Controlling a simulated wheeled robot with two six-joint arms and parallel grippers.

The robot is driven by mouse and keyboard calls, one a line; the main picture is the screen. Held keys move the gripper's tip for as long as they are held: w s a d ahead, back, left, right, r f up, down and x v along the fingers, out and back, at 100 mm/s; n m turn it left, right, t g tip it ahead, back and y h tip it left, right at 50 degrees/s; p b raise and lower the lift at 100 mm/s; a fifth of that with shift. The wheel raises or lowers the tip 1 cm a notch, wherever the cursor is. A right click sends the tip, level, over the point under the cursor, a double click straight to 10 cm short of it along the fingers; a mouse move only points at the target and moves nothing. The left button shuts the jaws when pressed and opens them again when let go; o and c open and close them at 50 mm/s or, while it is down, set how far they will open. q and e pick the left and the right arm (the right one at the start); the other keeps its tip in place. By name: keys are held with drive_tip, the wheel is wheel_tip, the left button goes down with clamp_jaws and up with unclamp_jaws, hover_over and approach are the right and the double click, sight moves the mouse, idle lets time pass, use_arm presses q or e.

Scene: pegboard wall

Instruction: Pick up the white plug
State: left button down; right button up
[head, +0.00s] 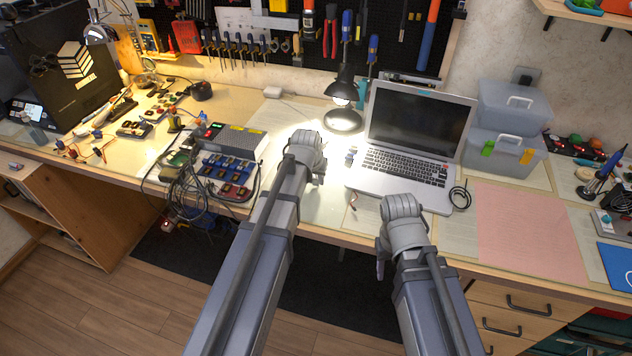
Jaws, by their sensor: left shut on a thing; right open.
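My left gripper (320,176) is over the brightly lit desk, left of the laptop. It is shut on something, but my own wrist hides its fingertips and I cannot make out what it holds. My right gripper (382,262) is open at the desk's front edge, below the laptop; its fingers are mostly hidden behind my arm. A small white block with a cable (272,91) lies at the back of the desk below the pliers. I cannot tell whether it is the white plug. No other clear white plug shows.
The open laptop (405,165) stands between a black lamp (343,112) and clear storage boxes (506,130). A black cable coil (460,197) lies beside the laptop. A power supply with terminals (232,143) and loose cables crowd the left. The pink mat (530,235) is bare.

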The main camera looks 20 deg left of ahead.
sight(316, 178)
drive_tip(key=shift+r, duration=0.1)
use_arm(q)
wheel_tip(316, 178, up, 10)
drive_tip(key=p, duration=1)
use_arm(e)
wheel_tip(316, 178, up, 10)
